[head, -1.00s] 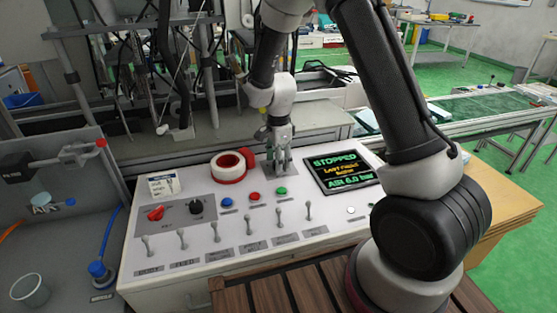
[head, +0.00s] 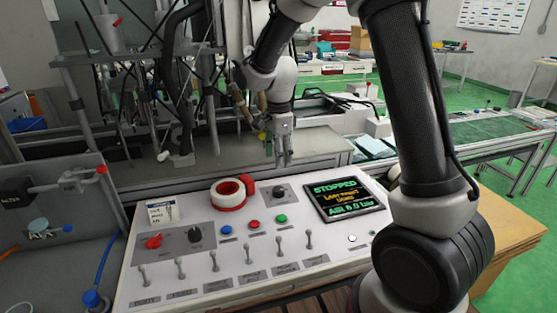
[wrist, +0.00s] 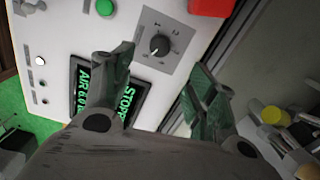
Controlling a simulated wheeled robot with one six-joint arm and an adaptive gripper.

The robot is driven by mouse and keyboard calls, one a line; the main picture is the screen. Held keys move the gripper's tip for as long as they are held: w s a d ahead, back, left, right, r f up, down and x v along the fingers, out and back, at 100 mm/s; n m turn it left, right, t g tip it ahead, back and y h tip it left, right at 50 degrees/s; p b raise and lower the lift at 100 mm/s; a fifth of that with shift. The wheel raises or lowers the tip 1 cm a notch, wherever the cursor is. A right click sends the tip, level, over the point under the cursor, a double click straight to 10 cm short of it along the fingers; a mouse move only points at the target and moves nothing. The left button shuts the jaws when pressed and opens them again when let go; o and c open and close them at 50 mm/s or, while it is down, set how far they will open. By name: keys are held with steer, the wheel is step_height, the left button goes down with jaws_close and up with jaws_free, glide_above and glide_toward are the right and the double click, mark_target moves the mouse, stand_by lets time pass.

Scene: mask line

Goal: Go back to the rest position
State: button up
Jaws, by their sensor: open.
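My gripper (head: 283,158) hangs above the back edge of the white control panel (head: 330,238), fingers pointing down, open and empty. In the wrist view its two fingers (wrist: 165,88) are spread apart, with a black rotary knob (wrist: 160,46) on a grey plate beyond them. The same knob shows in the head view (head: 279,191), below the fingertips and apart from them.
Blue, red and green buttons and several toggle switches (head: 250,258) stand in front. A rig of rods and tubes (head: 140,90) stands back left. A green-topped conveyor (head: 480,130) runs back right.

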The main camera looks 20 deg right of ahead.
steer(key=s+d+r+n+t, duration=0.1)
steer(key=s+d+r+n, duration=0.4)
steer(key=s, duration=0.4)
steer(key=s+d+r+n+t, duration=0.2)
steer(key=s+d+r+n, duration=0.3)
steer(key=s, duration=0.4)
steer(key=s+d+r+n+t, duration=0.1)
steer(key=s+d+r+n, duration=0.3)
steer(key=s, duration=0.6)
step_height(320, 180, up, 2)
steer(key=n, duration=0.2)
steer(key=shift+d+r+n, duration=0.25)
steer(key=shift+d+n, duration=0.05)
steer(key=shift+d, duration=0.1)
